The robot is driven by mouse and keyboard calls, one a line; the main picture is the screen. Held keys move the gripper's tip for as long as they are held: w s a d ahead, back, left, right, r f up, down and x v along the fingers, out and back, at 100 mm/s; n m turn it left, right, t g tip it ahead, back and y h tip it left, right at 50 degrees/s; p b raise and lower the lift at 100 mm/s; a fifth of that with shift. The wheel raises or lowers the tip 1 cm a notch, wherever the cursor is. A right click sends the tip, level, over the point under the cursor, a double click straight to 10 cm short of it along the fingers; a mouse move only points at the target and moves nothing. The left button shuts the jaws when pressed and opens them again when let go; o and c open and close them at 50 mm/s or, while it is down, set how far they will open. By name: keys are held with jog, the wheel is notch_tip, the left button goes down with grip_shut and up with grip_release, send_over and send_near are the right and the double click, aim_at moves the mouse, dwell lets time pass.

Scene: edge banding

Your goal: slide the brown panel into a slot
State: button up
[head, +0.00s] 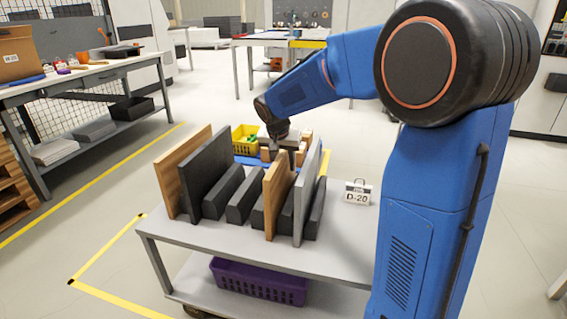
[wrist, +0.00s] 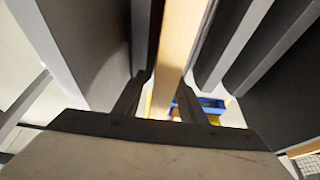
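A brown wood-grain panel (head: 274,203) stands upright on the grey table, between dark blocks. Its lower edge appears to be down between two of these blocks; how deep it sits is hidden. My gripper (head: 290,158) is at the far upper end of this panel. In the wrist view the brown panel (wrist: 177,48) runs between the two fingers (wrist: 160,92), which lie close against its faces, so the gripper looks shut on it. Another, larger brown panel (head: 180,178) stands at the left of the row, apart from my gripper.
A dark panel (head: 205,172) stands beside the larger brown one. A light grey panel (head: 306,195) stands just right of the gripped panel. Low dark blocks (head: 222,192) form gaps between.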

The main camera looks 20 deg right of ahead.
jog(key=v, duration=1.7)
jog(key=shift+r, duration=0.25)
jog(key=s+f+n+y, duration=0.1)
jog(key=s+f, duration=0.4)
jog(key=s, duration=0.6)
jog(key=s+d+f+n, duration=0.1)
jog(key=s+f+n, duration=0.2)
jog(key=s, duration=0.8)
jog(key=s+d+f+n+t+y, duration=0.1)
jog(key=s+f+n, duration=0.2)
jog(key=s+f, duration=0.4)
jog(key=s, duration=0.5)
jog(key=shift+d+f+y, duration=0.25)
jog(key=shift+y, duration=0.05)
jog(key=shift+a, duration=0.15)
jog(key=shift+c, duration=0.7)
